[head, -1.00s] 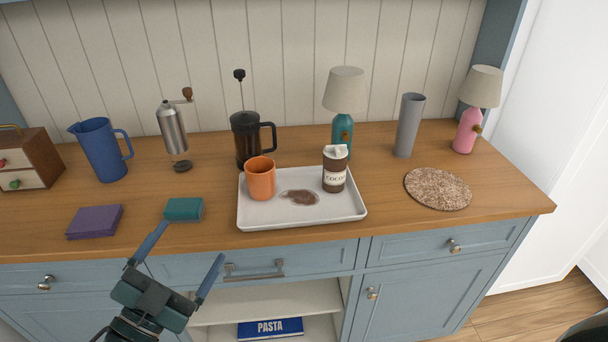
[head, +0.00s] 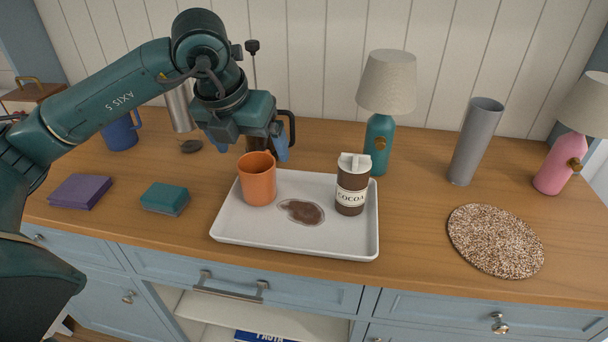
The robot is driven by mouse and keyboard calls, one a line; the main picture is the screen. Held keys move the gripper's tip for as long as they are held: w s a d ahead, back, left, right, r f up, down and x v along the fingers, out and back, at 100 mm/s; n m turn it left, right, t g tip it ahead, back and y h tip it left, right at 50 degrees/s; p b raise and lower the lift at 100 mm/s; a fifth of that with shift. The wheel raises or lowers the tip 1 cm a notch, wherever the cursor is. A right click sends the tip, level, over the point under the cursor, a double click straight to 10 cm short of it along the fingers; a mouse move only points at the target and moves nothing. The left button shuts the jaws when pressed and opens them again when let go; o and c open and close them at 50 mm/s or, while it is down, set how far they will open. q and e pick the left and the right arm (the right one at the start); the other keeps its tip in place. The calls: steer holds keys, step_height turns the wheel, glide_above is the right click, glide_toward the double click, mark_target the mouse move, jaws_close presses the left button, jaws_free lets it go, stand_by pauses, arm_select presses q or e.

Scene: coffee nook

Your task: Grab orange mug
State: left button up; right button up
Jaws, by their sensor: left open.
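The orange mug (head: 258,182) stands upright at the left back of the white tray (head: 335,243). Its open top faces up, and its handle cannot be made out. My left gripper (head: 250,147) is open, with blue fingers pointing down above and just behind the mug in the head view. My left arm comes in from the left and hides part of the French press (head: 290,122) behind the gripper. My right gripper is not in view.
On the tray are a brown spill (head: 303,212) and a cocoa jar (head: 351,188). A teal lamp (head: 380,140), grey vase (head: 472,145) and round mat (head: 494,240) stand or lie to the right.

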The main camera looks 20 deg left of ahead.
mark_target(259, 175)
arm_select(q)
steer(key=shift+y, duration=0.3)
steer(key=x, duration=0.2)
steer(key=a+x, duration=0.1)
steer(key=x, duration=0.4)
steer(key=shift+w+a, duration=0.15)
steer(key=shift+w, duration=0.2)
steer(key=shift+a+p+x, duration=0.1)
steer(key=shift+p+x, duration=0.2)
steer(key=shift+x, duration=1.05)
steer(key=shift+a+p+x, duration=0.15)
steer(key=shift+p+x, duration=0.15)
steer(key=shift+x, duration=1)
steer(key=shift+w+r, duration=0.1)
steer(key=shift+r, duration=0.05)
steer(key=c, duration=1.2)
